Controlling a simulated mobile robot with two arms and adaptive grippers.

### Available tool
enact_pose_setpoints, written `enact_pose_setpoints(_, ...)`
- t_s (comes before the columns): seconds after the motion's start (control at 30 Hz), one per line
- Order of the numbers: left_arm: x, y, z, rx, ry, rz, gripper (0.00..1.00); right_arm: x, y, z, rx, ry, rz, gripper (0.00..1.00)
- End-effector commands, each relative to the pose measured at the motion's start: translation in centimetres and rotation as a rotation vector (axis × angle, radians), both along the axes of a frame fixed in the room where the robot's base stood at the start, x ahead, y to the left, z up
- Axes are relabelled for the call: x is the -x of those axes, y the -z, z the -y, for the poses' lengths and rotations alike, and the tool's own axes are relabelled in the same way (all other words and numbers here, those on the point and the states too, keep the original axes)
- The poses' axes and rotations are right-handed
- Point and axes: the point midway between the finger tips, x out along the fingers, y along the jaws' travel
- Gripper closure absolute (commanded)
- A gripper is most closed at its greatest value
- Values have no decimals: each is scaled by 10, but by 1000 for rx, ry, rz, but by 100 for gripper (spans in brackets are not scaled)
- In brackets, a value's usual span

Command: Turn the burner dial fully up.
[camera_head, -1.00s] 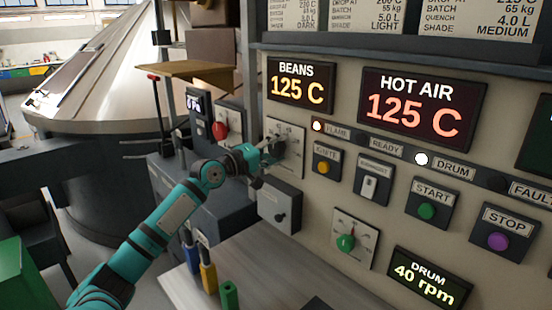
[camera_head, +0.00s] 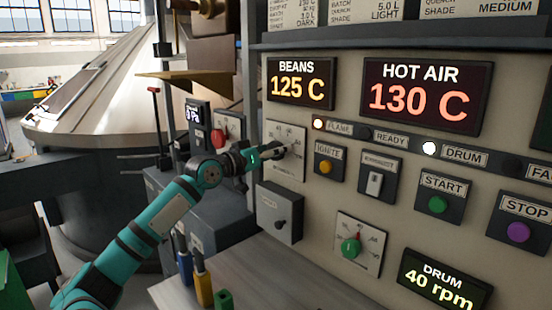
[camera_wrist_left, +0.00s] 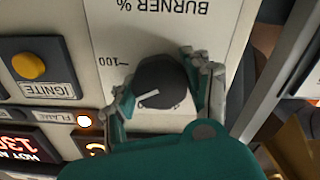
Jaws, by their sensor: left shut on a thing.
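The burner dial is a dark round knob (camera_wrist_left: 160,80) with a white pointer line, on a pale plate (camera_wrist_left: 120,20) lettered "BURNER %". The plate appears upside down in the left wrist view, with a "100" mark left of the knob. The pointer line slants toward the lower left there, not directly at that mark. My left gripper (camera_wrist_left: 166,86) is shut on the knob, one finger on each side. In the head view, my left gripper (camera_head: 272,153) covers much of the knob, and the dial plate (camera_head: 289,170) shows around it. My right gripper is not visible.
The hot air display (camera_head: 424,97) reads 130 C and the beans display (camera_head: 300,83) 125 C. The ignite button (camera_head: 326,166) is right of the dial. A grey switch box (camera_head: 280,213) sits below, and a red knob (camera_head: 218,138) is to the left.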

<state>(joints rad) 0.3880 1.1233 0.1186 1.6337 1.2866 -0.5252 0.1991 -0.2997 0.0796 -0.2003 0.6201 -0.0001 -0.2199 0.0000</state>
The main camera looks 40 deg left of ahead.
Motion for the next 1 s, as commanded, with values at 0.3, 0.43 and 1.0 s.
enact_pose_setpoints(0.3, -1, 7, 1, -298, 4, 13, 83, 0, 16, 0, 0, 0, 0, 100)
enact_pose_setpoints(0.43, -1, 7, 1, -407, 5, 22, 83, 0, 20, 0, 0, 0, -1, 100)
enact_pose_setpoints(1.0, -1, 7, 1, -681, 7, 45, 83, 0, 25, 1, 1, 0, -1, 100)
